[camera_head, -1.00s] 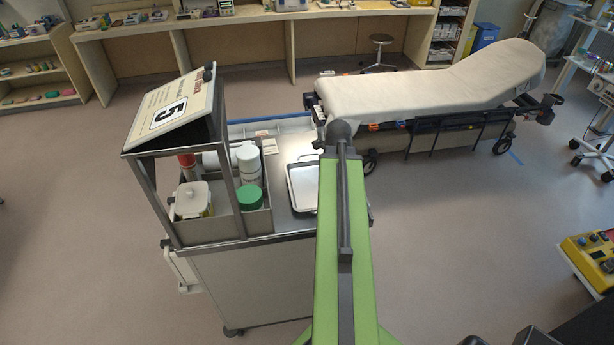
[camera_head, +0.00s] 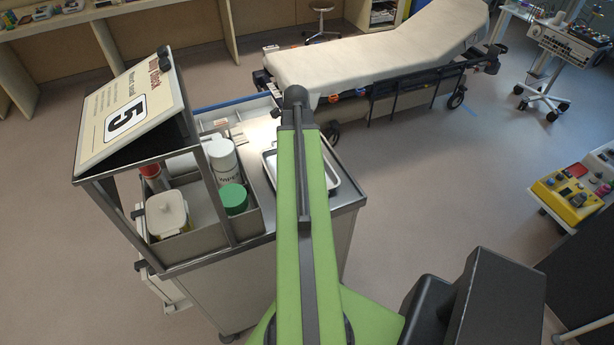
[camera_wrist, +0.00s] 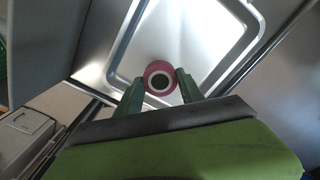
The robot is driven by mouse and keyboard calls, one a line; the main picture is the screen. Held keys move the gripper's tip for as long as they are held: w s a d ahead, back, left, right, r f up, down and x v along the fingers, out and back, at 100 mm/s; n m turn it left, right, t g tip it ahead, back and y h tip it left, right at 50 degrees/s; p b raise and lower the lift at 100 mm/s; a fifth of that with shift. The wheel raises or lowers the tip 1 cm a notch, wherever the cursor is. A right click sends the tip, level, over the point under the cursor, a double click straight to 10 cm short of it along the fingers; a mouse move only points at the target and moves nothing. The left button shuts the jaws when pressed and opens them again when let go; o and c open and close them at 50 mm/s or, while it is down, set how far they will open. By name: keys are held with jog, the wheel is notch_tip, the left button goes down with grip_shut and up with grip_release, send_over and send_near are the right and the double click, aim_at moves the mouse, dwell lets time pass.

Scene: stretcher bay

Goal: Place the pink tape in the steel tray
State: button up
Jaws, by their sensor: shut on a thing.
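The pink tape (camera_wrist: 160,66) is a small roll with a pink outside and a white inner ring around a dark hole. In the wrist view it sits between the two green fingertips of my gripper (camera_wrist: 158,85), which is shut on it. The steel tray (camera_wrist: 128,45) lies behind the tape in the wrist view, so the tape shows against its inner floor; the height between them is hard to tell. In the head view the steel tray (camera_head: 268,165) is on the cart top, partly hidden by my green arm, which also hides my gripper and the tape.
The cart (camera_head: 345,200) carries a grey bin (camera_head: 256,222) with a white bottle (camera_head: 224,160), a green-lidded jar (camera_head: 233,199) and a white-lidded container (camera_head: 167,214). A framed sign (camera_head: 130,115) rises at the cart's left. A stretcher (camera_head: 375,60) stands behind.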

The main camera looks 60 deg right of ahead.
jog(key=d, duration=0.1)
jog(key=s+d+f+b, duration=0.1)
jog(key=d+f, duration=0.1)
jog(key=shift+s+d+f, duration=0.2)
jog(key=shift+s+f, duration=0.05)
jog(key=shift+s+d+f, duration=0.1)
jog(key=shift+s+d, duration=0.15)
jog(key=shift+d, duration=0.15)
notch_tip(320, 180, down, 4)
jog(key=b, duration=0.5)
jog(key=shift+f, duration=0.2)
jog(key=o, duration=1.3)
jog(key=shift+r, duration=0.1)
jog(key=shift+r, duration=0.1)
notch_tip(320, 180, up, 12)
jog(key=p, duration=1.2)
jog(key=shift+r+p, duration=0.1)
jog(key=shift+p, duration=0.2)
